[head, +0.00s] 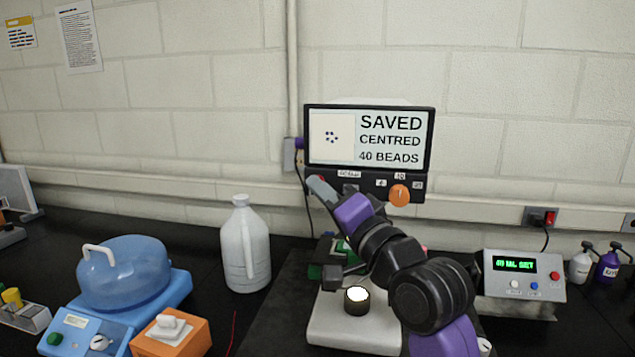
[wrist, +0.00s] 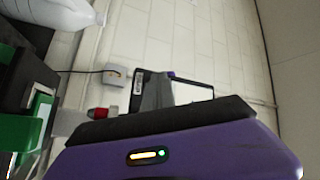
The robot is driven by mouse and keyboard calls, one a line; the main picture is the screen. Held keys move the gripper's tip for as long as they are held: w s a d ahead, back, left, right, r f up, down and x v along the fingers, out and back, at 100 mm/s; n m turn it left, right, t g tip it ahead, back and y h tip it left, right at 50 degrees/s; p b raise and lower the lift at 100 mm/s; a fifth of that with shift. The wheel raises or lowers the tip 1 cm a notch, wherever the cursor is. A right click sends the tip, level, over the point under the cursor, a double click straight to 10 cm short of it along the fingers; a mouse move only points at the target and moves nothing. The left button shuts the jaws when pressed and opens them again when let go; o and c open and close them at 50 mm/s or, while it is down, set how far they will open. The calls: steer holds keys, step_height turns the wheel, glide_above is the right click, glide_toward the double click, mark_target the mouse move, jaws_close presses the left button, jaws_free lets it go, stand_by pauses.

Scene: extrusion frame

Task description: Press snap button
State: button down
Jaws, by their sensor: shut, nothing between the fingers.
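A monitor (head: 369,138) on the wall reads "SAVED CENTRED 40 BEADS" beside a picture of dark beads. A dark control panel (head: 375,184) runs beneath it, with small labels and an orange knob (head: 399,195). My gripper (head: 318,186) is shut and empty, its grey fingers up at the panel's left end. The fingers also show in the wrist view (wrist: 155,92), in front of part of the bright screen. I cannot make out the snap button; the panel's left end is partly behind my fingers. Contact with the panel cannot be told.
My arm reaches over a pale instrument base (head: 345,325) with a lit round lamp (head: 357,296). A white jug (head: 245,247) and a blue domed device (head: 125,270) stand left. A grey control box (head: 524,276) with a green display and small bottles (head: 608,262) stand right.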

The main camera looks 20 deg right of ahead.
steer(key=shift+s, duration=0.1)
stand_by(0.3)
steer(key=shift+s+a+p, duration=0.4)
steer(key=shift+s+a, duration=0.05)
steer(key=shift+s, duration=0.15)
steer(key=s+a+p, duration=0.1)
steer(key=s, duration=0.1)
steer(key=s+a, duration=0.2)
steer(key=shift+p, duration=0.4)
stand_by(0.8)
